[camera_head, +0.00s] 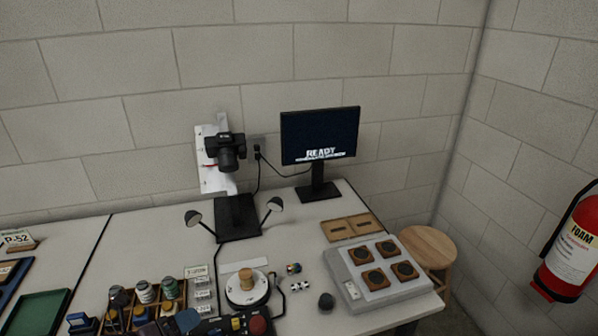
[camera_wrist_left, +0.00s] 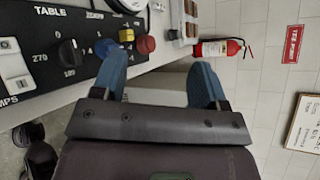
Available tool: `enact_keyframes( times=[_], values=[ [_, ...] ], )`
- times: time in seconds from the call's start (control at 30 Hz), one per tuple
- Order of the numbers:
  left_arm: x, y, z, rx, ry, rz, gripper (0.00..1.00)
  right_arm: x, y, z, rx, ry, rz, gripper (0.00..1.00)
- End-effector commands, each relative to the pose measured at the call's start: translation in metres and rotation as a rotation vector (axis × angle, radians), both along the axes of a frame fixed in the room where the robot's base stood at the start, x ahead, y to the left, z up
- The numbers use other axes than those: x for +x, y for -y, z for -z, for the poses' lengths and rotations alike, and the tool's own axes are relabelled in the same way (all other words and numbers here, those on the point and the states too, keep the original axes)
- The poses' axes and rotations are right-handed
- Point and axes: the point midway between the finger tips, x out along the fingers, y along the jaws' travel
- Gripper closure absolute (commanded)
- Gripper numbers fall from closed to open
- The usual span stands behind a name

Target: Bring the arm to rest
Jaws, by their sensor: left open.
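I cannot tell if the first finger touches the panel. The rest of my left arm is hidden, and my right gripper is in neither view.
The jar rack (camera_head: 143,300), a turntable (camera_head: 245,290) bearing a wooden piece, and a red button (camera_head: 257,325) stand near the gripper. A camera stand (camera_head: 238,218), monitor (camera_head: 320,135) and grey box (camera_head: 375,290) are farther back. A stool (camera_head: 430,245) and fire extinguisher (camera_head: 572,245) are at right.

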Motion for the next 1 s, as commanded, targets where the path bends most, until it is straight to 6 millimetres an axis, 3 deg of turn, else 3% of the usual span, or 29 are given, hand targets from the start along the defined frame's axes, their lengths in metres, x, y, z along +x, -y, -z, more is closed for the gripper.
enact_keyframes(
  times=[0.23, 0.47, 0.7, 1.0],
  values=[
    [0.009, 0.013, -0.002, -0.595, -0.330, -0.361, 0.33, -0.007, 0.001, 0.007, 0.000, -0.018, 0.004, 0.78],
    [-0.005, 0.006, 0.017, -1.186, -0.612, -0.715, 0.33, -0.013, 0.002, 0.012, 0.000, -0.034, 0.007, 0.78],
    [-0.046, -0.018, 0.053, -1.618, -0.739, -1.027, 0.33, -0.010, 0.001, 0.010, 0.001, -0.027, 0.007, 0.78],
    [-0.119, -0.040, 0.099, -1.825, -0.728, -1.305, 0.33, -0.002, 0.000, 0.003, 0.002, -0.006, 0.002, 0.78]
  ],
)
